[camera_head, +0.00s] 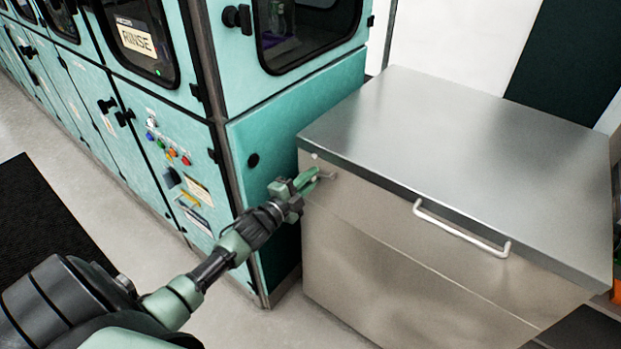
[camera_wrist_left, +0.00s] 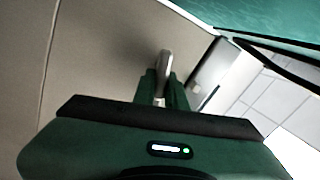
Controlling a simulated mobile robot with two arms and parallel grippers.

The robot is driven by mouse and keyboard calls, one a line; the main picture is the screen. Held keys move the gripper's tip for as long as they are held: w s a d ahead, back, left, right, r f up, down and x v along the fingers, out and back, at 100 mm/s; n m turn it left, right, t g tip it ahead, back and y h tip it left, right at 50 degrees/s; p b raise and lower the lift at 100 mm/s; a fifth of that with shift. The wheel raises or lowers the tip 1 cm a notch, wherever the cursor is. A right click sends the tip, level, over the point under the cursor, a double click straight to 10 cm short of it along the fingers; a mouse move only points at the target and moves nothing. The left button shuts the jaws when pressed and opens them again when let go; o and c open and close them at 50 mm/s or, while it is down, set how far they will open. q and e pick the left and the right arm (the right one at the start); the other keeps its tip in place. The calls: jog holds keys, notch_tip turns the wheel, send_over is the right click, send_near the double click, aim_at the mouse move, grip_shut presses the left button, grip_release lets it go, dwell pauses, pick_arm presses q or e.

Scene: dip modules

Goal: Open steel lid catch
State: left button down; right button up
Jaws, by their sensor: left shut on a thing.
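The steel lid (camera_head: 450,120) lies flat and closed on a steel box (camera_head: 400,235) at the right. A small pale catch (camera_head: 325,175) sits on the box's front near its left corner, just under the lid edge. My left gripper (camera_head: 312,178) reaches it from the left and is shut on the catch. In the left wrist view the catch (camera_wrist_left: 165,65) stands up between the green fingers (camera_wrist_left: 163,92), its lower part hidden by them. My right gripper is in neither view.
A white bar handle (camera_head: 460,230) runs along the box's front, right of the catch. A teal machine with knobs and coloured buttons (camera_head: 170,145) stands close on the left, with a narrow gap to the box. A dark mat (camera_head: 40,220) lies on the floor.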

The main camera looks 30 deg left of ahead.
pick_arm(q)
jog(key=c, duration=1.4)
grip_release()
jog(key=shift+c, duration=0.2)
jog(key=s+b, duration=0.1)
jog(key=s, duration=0.7)
jog(key=shift+a, duration=0.25)
jog(key=shift+w, duration=0.1)
